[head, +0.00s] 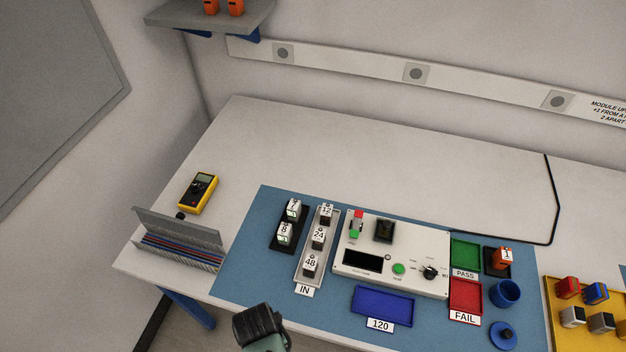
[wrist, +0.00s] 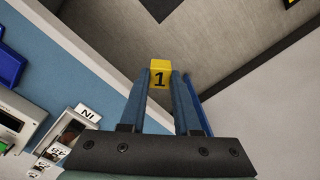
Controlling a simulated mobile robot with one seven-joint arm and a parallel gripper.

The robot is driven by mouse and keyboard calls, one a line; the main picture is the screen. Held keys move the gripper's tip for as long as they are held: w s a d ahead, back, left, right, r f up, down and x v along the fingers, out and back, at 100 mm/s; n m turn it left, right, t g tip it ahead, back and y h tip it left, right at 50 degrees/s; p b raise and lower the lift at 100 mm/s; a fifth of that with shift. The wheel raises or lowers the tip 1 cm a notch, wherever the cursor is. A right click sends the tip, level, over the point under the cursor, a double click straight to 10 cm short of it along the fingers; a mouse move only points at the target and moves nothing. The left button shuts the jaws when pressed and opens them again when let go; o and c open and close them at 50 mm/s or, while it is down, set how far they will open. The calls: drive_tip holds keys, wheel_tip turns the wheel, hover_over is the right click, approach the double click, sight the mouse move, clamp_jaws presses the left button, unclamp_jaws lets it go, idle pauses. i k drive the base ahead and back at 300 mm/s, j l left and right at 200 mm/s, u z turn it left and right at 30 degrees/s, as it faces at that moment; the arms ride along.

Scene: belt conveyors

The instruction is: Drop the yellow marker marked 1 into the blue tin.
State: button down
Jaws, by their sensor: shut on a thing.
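My gripper (wrist: 160,88) is shut on the yellow marker (wrist: 160,70), a small block with a black 1 on its face. The marker sits between the fingertips, over the floor beyond the bench edge in the wrist view. In the head view a dark part of my arm shows at the bottom, left of centre, in front of the bench; the fingers and the marker cannot be made out there. The blue tin (head: 506,294) stands upright and open on the right of the blue mat, well to the right of my arm. Its inside is mostly hidden.
A round blue lid (head: 503,336) lies in front of the tin. The red FAIL tray (head: 466,296), green PASS tray (head: 465,254) and a black holder with an orange block (head: 503,257) marked 1 are close by. A white test panel (head: 392,252) and blue 120 tray (head: 382,304) lie between.

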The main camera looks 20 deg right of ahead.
sight(514, 287)
drive_tip(key=k+l+z, duration=0.1)
drive_tip(key=l, duration=0.2)
drive_tip(key=k+l, duration=0.25)
drive_tip(key=k+l+z, duration=0.15)
drive_tip(key=l, duration=0.2)
drive_tip(key=k+l+z, duration=0.1)
drive_tip(key=l, duration=0.2)
drive_tip(key=k, duration=0.05)
